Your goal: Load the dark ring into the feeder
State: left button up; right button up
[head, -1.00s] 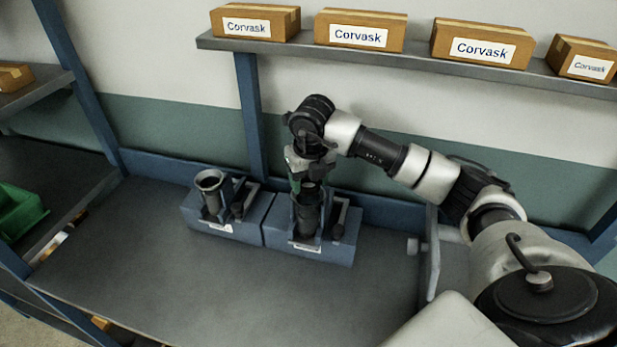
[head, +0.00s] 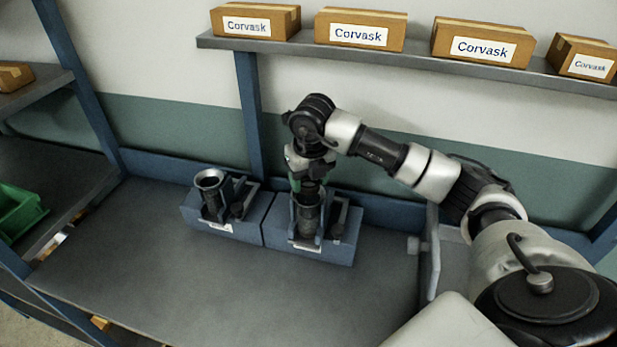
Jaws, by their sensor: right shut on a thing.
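My right gripper (head: 308,188) points down over the right-hand blue feeder block (head: 341,249). It is shut on a dark ring (head: 308,217), which is at the mouth of the dark upright holder in that block. The fingers and the holder's side plates partly hide the ring, and I cannot tell how deep it sits. To the left stands a second blue feeder block (head: 190,214) with a dark upright tube (head: 209,183) that has a paler flared rim. My left gripper is not in view.
The grey bench top (head: 200,280) in front of the blocks is clear. A metal bracket (head: 430,255) stands at the right. Several Corvask boxes (head: 360,28) sit on the wall shelf (head: 400,58). A green bin (head: 18,212) is on the left rack.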

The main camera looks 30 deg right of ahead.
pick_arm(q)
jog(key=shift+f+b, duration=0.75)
pick_arm(e)
jog(key=shift+f, duration=0.65)
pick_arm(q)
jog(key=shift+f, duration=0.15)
pick_arm(e)
jog(key=shift+a+f, duration=0.1)
jog(key=shift+f, duration=0.15)
jog(key=o, duration=1.1)
jog(key=shift+a+f, duration=0.1)
jog(key=shift+c, duration=0.2)
jog(key=shift+s, duration=0.1)
